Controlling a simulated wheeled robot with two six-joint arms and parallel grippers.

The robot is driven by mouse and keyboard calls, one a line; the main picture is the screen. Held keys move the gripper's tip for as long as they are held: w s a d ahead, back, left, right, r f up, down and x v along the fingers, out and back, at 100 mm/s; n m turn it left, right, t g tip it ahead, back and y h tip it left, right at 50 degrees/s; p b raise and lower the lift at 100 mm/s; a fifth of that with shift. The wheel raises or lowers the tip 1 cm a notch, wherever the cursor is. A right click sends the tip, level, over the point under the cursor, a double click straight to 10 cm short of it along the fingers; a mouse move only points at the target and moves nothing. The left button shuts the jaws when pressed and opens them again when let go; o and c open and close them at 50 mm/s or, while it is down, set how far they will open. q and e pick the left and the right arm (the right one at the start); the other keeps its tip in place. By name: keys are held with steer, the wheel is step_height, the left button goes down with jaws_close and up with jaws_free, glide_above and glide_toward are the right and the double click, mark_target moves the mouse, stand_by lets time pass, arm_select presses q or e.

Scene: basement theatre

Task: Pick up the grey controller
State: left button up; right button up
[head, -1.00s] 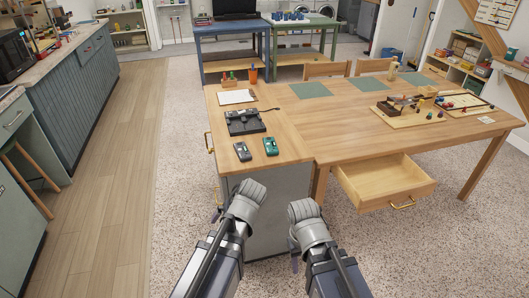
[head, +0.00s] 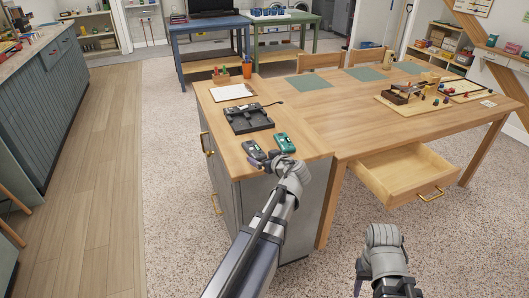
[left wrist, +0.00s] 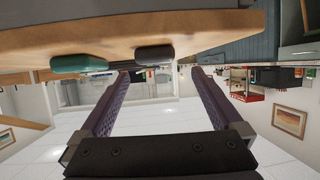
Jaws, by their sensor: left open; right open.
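The grey controller (head: 254,150) lies on the near end of the wooden worktop (head: 225,150), left of a teal controller (head: 285,143). My left gripper (head: 265,161) is open at the worktop's near edge, right by the grey controller. The left wrist view is upside down; there the grey controller (left wrist: 153,53) lies ahead between the open fingers, with no grip on it seen. The teal controller (left wrist: 80,63) is beside it to the left. My right gripper (head: 359,284) is open and low over the floor, mostly hidden behind its own wrist.
A black dock (head: 248,118) sits behind the controllers, with a white sheet (head: 232,92) and an orange cup (head: 247,69) further back. An open drawer (head: 408,175) juts out under the table on the right.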

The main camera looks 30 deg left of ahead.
mark_target(255, 149)
arm_select(q)
steer(key=shift+w, duration=0.1)
steer(key=shift+b+x, duration=0.45)
steer(key=shift+x, duration=0.65)
steer(key=shift+w+r+b+x, duration=0.15)
steer(key=shift+b+x, duration=0.1)
steer(key=shift+x, duration=0.7)
steer(key=shift+w+r+b+x, duration=0.1)
steer(key=shift+b+x, duration=0.1)
steer(key=shift+x, duration=0.7)
steer(key=shift+w+r+b+x, duration=0.15)
steer(key=shift+b+x, duration=0.1)
steer(key=shift+x, duration=0.7)
steer(key=shift+s, duration=0.2)
steer(key=shift+c, duration=0.5)
steer(key=c, duration=1.4)
steer(key=shift+r, duration=0.15)
step_height(255, 149, up, 10)
steer(key=p, duration=1)
